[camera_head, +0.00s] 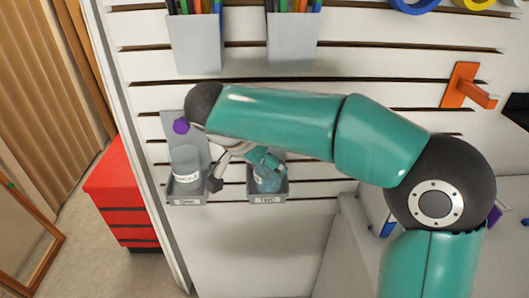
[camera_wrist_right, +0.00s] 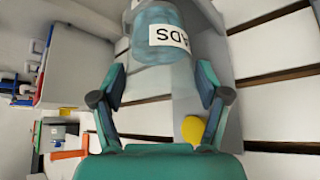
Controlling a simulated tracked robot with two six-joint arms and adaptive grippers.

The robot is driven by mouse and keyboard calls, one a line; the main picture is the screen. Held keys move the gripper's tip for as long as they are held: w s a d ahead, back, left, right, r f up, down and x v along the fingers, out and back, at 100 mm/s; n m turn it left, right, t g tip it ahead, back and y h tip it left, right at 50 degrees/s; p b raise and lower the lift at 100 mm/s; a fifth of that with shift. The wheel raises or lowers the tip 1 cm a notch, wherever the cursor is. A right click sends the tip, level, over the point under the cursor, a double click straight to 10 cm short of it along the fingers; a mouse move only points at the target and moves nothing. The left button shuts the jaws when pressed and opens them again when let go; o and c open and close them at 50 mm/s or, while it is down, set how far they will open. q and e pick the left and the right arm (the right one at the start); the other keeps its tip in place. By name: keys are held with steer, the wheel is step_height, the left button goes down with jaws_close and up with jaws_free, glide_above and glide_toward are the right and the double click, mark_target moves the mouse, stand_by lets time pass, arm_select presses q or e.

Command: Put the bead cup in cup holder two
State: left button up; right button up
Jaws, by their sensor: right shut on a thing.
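The bead cup (camera_head: 267,180) is a bluish clear cup at the grey cup holder marked TWO (camera_head: 267,199). In the right wrist view the bead cup (camera_wrist_right: 163,48) shows a white label ending in "ADS", between and beyond my fingers. My right gripper (camera_head: 241,172) reaches down from the teal arm and is shut on the cup; one finger lies across its upper part. Whether the cup's base rests on the holder floor is hidden. A second cup (camera_head: 186,162), whitish and labelled, stands in the holder marked ONE (camera_head: 187,202). My left gripper is not in view.
Grey bins (camera_head: 196,45) with pens hang above on the white slatted wall. An orange peg bracket (camera_head: 463,88) sticks out at right. A red drawer cabinet (camera_head: 125,199) stands at left. My right arm covers much of the wall's middle.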

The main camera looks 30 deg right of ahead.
steer(key=w, duration=0.1)
steer(key=w+d+p, duration=0.1)
steer(key=w+d, duration=0.1)
steer(key=shift+w+f, duration=0.15)
steer(key=shift+f, duration=0.6)
steer(key=shift+f, duration=0.1)
steer(key=o, duration=1.5)
steer(key=v, duration=1.2)
steer(key=shift+a, duration=0.15)
